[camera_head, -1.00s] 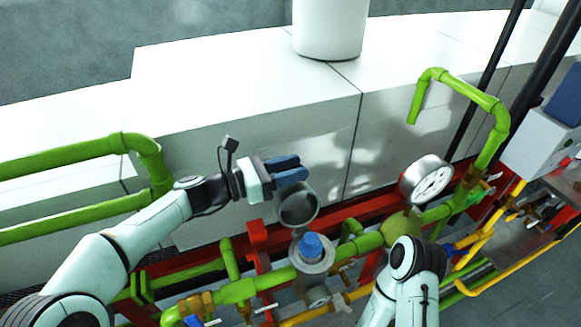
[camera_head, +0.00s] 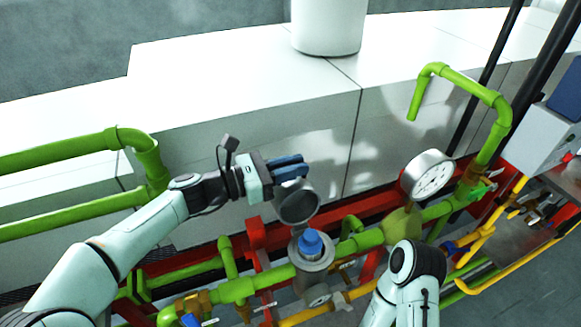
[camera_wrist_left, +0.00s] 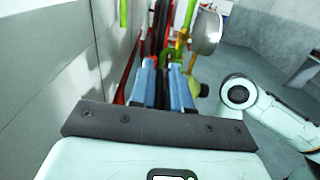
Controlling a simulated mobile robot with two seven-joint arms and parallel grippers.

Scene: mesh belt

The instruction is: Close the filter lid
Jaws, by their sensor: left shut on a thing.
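The filter lid (camera_head: 300,204) is a grey round cup standing raised and tilted behind the filter housing (camera_head: 313,262), its hollow side towards the head camera. The housing is grey and round, and a blue piece (camera_head: 311,242) sticks up from its open top. My left gripper (camera_head: 290,168) is at the upper edge of the lid, its blue fingers shut on the lid. In the left wrist view the gripper (camera_wrist_left: 163,88) points away with a dark gap between its blue fingers; the lid is not clear there. My right gripper is out of view.
A green pipe (camera_head: 237,290) runs through the housing, with a round gauge (camera_head: 428,175) to the right. A red beam (camera_head: 375,207) lies behind the pipework. White blocks (camera_head: 270,110) stand at the back. My right arm is close to the pipe below the gauge.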

